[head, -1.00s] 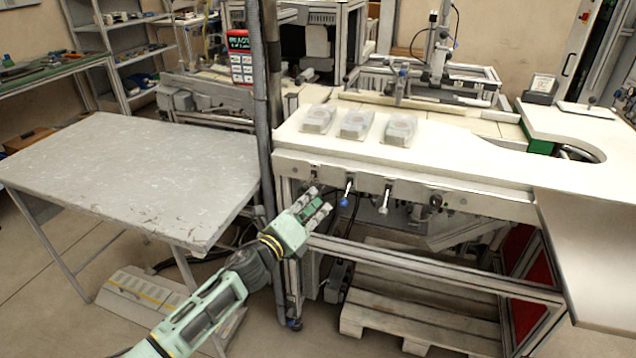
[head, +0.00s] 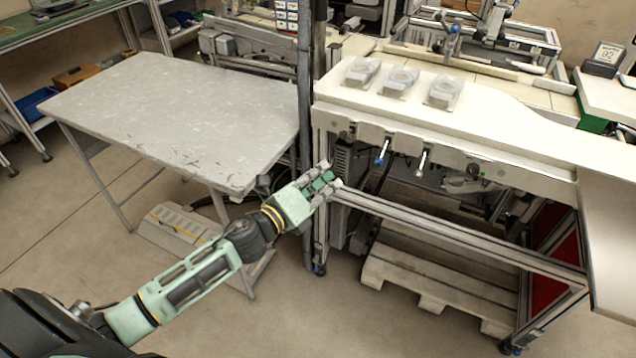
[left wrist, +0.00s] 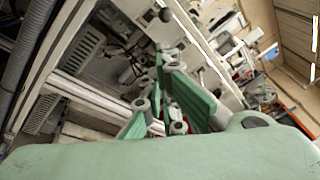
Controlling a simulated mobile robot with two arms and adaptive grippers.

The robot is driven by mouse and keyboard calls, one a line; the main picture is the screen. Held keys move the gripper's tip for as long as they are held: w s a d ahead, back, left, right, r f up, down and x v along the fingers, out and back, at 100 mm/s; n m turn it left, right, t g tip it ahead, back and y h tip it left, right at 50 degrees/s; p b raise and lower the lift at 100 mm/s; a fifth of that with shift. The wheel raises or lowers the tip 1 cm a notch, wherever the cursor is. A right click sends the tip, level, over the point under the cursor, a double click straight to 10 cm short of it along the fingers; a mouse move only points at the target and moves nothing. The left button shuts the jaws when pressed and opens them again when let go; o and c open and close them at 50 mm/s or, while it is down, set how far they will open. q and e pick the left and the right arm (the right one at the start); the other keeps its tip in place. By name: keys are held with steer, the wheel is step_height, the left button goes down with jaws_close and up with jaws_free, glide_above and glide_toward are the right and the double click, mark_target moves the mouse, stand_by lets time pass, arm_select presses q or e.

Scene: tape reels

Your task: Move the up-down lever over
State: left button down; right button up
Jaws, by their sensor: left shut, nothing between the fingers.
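Under the front edge of the white workbench (head: 500,132), a blue-tipped lever (head: 381,153) and a white-tipped lever (head: 422,163) hang from the metal rail. No label shows which one is the up-down lever. My left gripper (head: 329,179) is shut and empty. It is to the left of and lower than the blue-tipped lever, apart from both levers, in front of the bench's left leg. In the left wrist view its green fingers (left wrist: 165,105) show with nothing between them. My right gripper is not in view.
A black knob (head: 473,171) sits right of the levers. Three clear-wrapped reels (head: 398,82) lie on the workbench. A grey table (head: 180,115) stands at left. A lower frame bar (head: 450,232) and a wooden pallet (head: 430,285) are below the bench.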

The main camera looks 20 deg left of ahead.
arm_select(q)
steer(key=shift+v, duration=1.45)
steer(key=s+a+f+n+g+y, duration=0.25)
steer(key=f+n, duration=0.25)
steer(key=f, duration=0.5)
steer(key=s+a+f+n+g+y, duration=0.1)
steer(key=a+f+n+y, duration=0.2)
steer(key=f, duration=0.8)
steer(key=s+a+f+n+g, duration=0.1)
steer(key=s+f+n+g, duration=0.1)
steer(key=s+f+n, duration=0.45)
steer(key=s+a+f+n+g, duration=0.15)
steer(key=s+f, duration=0.25)
steer(key=f, duration=0.5)
steer(key=s+d+f+n+g, duration=0.3)
steer(key=s+f, duration=0.3)
steer(key=s, duration=0.6)
steer(key=s+d+f+n+g, duration=0.3)
steer(key=s+f, duration=0.3)
steer(key=s, duration=0.5)
steer(key=s+d+f+n+g+p, duration=0.1)
steer(key=s+d+f+n+g, duration=0.2)
steer(key=s, duration=0.9)
step_height(320, 180, down, 4)
steer(key=shift+s+r+n, duration=0.25)
steer(key=shift+s+n, duration=0.05)
steer(key=shift+n, duration=0.4)
